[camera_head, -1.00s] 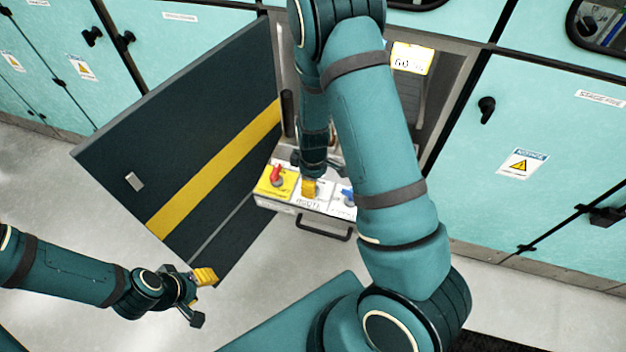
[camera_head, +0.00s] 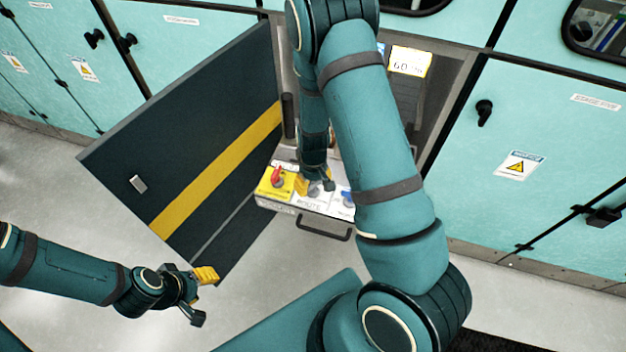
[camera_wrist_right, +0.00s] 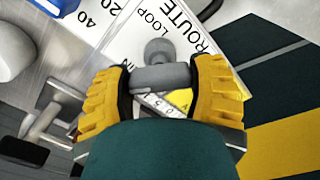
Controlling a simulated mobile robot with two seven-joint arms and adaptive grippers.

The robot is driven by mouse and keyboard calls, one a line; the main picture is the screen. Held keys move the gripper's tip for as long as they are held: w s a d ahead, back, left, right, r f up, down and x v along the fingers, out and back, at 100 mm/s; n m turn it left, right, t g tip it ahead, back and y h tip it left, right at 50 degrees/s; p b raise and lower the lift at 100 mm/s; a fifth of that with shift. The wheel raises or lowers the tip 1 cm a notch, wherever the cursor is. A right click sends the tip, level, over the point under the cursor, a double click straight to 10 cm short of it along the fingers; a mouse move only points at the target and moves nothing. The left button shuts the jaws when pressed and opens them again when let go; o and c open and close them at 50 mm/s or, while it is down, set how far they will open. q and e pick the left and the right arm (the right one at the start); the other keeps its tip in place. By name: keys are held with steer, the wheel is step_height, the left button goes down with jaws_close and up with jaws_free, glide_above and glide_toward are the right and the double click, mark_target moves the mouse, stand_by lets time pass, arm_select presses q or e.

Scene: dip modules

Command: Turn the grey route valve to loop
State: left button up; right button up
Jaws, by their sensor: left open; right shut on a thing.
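The grey route valve (camera_wrist_right: 158,76) shows in the right wrist view, between the yellow fingers of my right gripper (camera_wrist_right: 163,85), which is shut on its handle. The white plate (camera_wrist_right: 140,28) under it reads ROUTE and LOOP; another word is partly hidden by the gripper. In the head view my right gripper (camera_head: 308,186) is over the middle of the valve panel (camera_head: 290,205), and the grey valve (camera_head: 316,189) shows only in part there. My left gripper (camera_head: 203,293) is open and empty, low at the left, away from the panel.
A red valve (camera_head: 277,176) on a yellow plate is left of the route plate; a blue valve (camera_head: 347,198) is right of it. A black handle (camera_head: 324,232) is on the panel's front. The dark open door (camera_head: 190,140) stands between my arms. Teal cabinets (camera_head: 550,150) line the back.

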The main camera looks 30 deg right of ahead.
steer(key=m, duration=0.3)
steer(key=shift+r+p, duration=0.15)
steer(key=shift+p, duration=0.2)
steer(key=m, duration=0.2)
steer(key=shift+m+p, duration=0.3)
steer(key=shift+m, duration=0.1)
steer(key=m+p, duration=0.1)
steer(key=m, duration=0.3)
steer(key=shift+w+m, duration=0.1)
steer(key=shift+m, duration=0.6)
steer(key=o, duration=1.2)
